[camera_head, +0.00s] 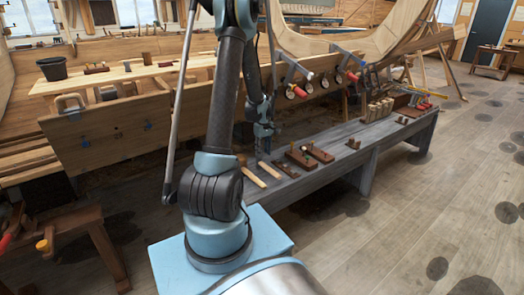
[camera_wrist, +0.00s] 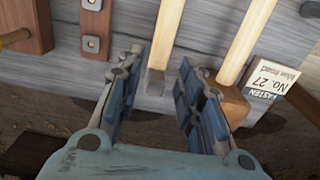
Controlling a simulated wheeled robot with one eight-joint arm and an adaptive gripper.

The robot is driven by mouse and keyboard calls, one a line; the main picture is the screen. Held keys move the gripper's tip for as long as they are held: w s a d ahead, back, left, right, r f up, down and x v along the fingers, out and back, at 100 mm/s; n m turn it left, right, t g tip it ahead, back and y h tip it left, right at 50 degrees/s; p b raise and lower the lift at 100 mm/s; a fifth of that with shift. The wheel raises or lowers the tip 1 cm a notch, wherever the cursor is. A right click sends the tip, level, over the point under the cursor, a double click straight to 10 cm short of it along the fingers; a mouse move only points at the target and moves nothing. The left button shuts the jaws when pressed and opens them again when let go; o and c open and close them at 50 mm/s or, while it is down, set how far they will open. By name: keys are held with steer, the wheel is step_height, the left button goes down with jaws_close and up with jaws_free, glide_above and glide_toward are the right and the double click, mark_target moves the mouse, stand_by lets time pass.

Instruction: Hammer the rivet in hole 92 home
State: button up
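My gripper (camera_wrist: 161,60) is open and empty above the grey bench, with its fingers apart in the wrist view; in the head view it is at the bench's left part (camera_head: 264,135). A hammer with a pale handle and grey metal head (camera_wrist: 155,82) lies between and below the fingertips. A mallet with a pale handle and brown wooden head (camera_wrist: 232,104) lies beside it, partly behind the right finger. Two pale handles (camera_head: 254,176) also show in the head view. The planked hull (camera_head: 110,135) stands behind the bench. I cannot make out the rivet or hole 92.
The grey bench (camera_head: 345,140) carries brown wooden tools (camera_head: 318,153), and clamps with red handles (camera_head: 352,76) hang on the hull above. A "No. 27" label (camera_wrist: 272,80) is by the mallet. The floor (camera_head: 430,190) on the right is open.

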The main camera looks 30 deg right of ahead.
mark_target(263, 163)
steer(key=shift+f, duration=3.9)
jaws_close()
steer(key=shift+r, duration=0.7)
steer(key=shift+r, duration=3.9)
